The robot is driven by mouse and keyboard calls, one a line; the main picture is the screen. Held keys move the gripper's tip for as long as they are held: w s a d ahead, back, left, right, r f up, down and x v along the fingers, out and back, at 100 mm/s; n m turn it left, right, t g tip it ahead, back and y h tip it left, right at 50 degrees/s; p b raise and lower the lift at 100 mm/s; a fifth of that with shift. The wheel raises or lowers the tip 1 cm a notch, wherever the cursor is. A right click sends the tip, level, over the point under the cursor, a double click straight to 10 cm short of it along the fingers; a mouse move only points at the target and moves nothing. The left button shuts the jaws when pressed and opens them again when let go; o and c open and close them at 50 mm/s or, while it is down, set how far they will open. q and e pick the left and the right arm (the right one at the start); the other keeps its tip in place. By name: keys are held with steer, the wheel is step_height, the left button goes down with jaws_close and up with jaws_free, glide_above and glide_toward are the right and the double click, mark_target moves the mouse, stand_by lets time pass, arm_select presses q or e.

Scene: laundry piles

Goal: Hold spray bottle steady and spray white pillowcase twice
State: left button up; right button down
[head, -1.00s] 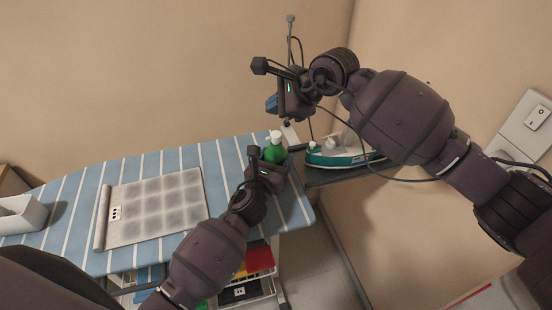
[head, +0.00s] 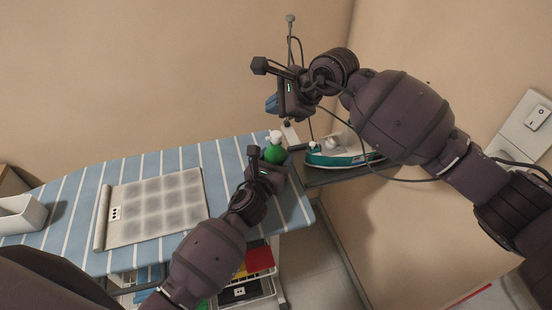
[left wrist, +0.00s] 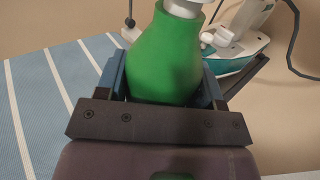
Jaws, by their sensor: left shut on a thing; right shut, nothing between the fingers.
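The green spray bottle (head: 275,153) with a white spray head stands near the right end of the striped ironing board. My left gripper (head: 270,163) is shut around its body, and the left wrist view shows the green body (left wrist: 163,55) between the two fingers. The top of the spray head is cut off there. A pale, flat, grey-patched piece (head: 155,207), which looks like the white pillowcase, lies on the board to the left, apart from the bottle. My right gripper (head: 272,104) is shut and empty, raised above and beyond the bottle.
A teal and white iron (head: 340,153) rests on a dark stand at the board's right end, close to the bottle, with its cord trailing right. A white bin (head: 20,215) sits at the board's left end. Striped board surface (head: 225,165) is clear between pillowcase and bottle.

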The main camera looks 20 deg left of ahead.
mark_target(276, 135)
steer(key=shift+r, duration=0.15)
steer(key=shift+f, duration=3.15)
stand_by(0.5)
steer(key=shift+f, duration=0.45)
steer(key=shift+r, duration=3.5)
